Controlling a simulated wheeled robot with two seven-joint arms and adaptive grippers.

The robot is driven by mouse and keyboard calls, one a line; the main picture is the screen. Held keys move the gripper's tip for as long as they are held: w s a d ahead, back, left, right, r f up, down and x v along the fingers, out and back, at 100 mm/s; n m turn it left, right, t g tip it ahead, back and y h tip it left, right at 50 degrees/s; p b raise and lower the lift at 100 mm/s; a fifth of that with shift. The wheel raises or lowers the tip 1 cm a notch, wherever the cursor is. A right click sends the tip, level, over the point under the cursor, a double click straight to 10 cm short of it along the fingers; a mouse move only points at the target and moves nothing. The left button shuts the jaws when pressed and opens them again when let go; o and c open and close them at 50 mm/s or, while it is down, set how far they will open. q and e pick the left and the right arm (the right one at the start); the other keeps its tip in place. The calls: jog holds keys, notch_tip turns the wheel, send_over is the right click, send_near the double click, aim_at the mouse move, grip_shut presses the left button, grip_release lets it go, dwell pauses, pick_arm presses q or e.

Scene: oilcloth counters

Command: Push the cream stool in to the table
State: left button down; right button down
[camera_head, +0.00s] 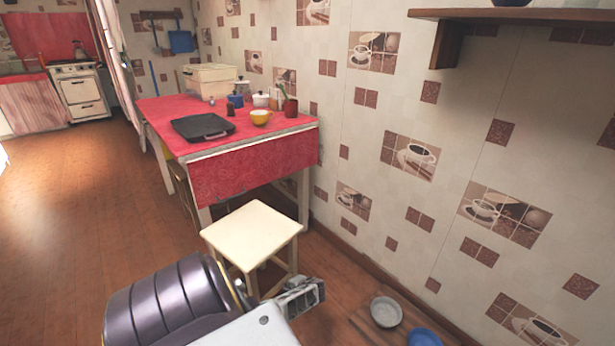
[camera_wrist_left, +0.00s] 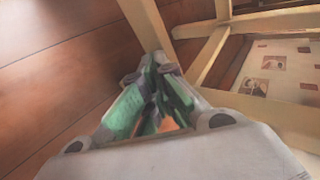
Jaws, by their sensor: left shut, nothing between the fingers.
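The cream stool (camera_head: 252,234) stands upright on the wooden floor in front of the near end of the table with the red cloth (camera_head: 240,169). The seat's far edge is close to the table end; I cannot tell whether they touch. My left gripper (camera_head: 318,291) is shut and empty, low at the near side of the stool. In the left wrist view the closed fingers (camera_wrist_left: 155,100) are close to a stool leg (camera_wrist_left: 146,25); contact is unclear. Stool rails show there too. The stool's lower near legs are partly hidden by my arm in the head view. My right gripper is not in view.
On the table are a dark pan (camera_head: 203,127), a yellow cup (camera_head: 261,117), a plastic box (camera_head: 210,80) and several small pots. Two bowls, grey (camera_head: 386,311) and blue (camera_head: 424,337), sit low by the tiled wall. Open floor (camera_head: 60,220) lies left.

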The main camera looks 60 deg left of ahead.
pick_arm(q)
jog(key=shift+s+a+b, duration=0.2)
jog(key=shift+a+b, duration=0.05)
jog(key=shift+a, duration=0.85)
jog(key=shift+s+a+b, duration=0.15)
jog(key=shift+a+b, duration=0.05)
jog(key=shift+a, duration=0.85)
jog(key=shift+a+f, duration=0.2)
jog(key=shift+a, duration=1.45)
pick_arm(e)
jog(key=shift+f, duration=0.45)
pick_arm(q)
jog(key=shift+d, duration=0.1)
